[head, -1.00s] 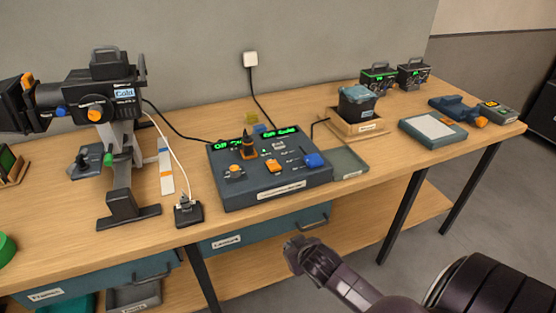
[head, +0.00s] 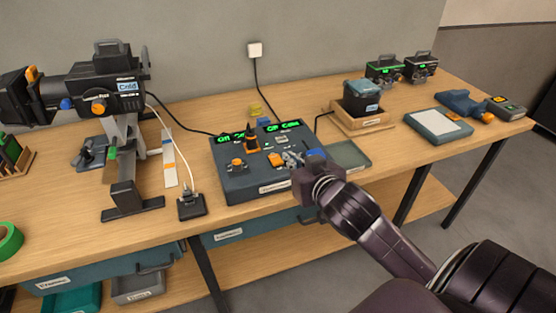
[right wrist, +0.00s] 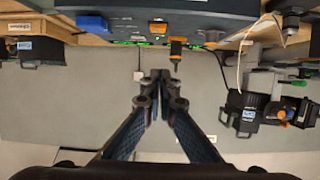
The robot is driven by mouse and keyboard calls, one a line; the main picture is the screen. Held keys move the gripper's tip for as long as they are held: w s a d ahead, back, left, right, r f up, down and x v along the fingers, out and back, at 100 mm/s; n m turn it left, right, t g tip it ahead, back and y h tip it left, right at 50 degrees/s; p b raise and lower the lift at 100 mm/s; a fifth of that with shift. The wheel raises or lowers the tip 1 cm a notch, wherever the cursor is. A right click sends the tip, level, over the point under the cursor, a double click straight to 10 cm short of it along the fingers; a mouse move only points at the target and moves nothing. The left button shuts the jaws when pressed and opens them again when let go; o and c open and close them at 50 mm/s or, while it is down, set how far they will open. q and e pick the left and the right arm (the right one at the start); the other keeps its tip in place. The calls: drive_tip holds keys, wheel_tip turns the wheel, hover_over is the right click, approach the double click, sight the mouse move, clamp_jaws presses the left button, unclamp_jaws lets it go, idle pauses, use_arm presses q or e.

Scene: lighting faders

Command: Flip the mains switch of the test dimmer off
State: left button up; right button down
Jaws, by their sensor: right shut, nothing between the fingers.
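The test dimmer appears to be the dark grey-blue console (head: 238,186) with green lit displays, in the middle of the workbench. On its top are an upright black-and-orange piece (head: 251,142), an orange knob (head: 237,165), an orange block (head: 276,159) and a blue block (head: 316,155). I cannot tell which control is the mains switch or its position. My right gripper (head: 293,158) is shut and empty over the console's right half, between the orange and blue blocks; contact is unclear. In the right wrist view, its fingertips (right wrist: 160,76) are together, and the blue block (right wrist: 92,23) shows upside down.
A stage lamp (head: 110,92) stands left on the wooden bench (head: 80,225). A socket block (head: 192,205) with a white cable is left of the console. A grey tray (head: 350,154) and a wooden holder (head: 370,123) are right. A drawer (head: 232,233) hangs below.

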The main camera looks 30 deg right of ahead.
drive_tip(key=shift+w, duration=0.1)
drive_tip(key=p, duration=0.2)
hover_over(278, 169)
drive_tip(key=f, duration=0.3)
drive_tip(key=shift+w+f, duration=0.2)
drive_tip(key=shift+w, duration=0.05)
wheel_tip(278, 169, down, 3)
drive_tip(key=shift+s+r, duration=0.1)
drive_tip(key=shift+s+f, duration=0.15)
drive_tip(key=shift+f, duration=0.6)
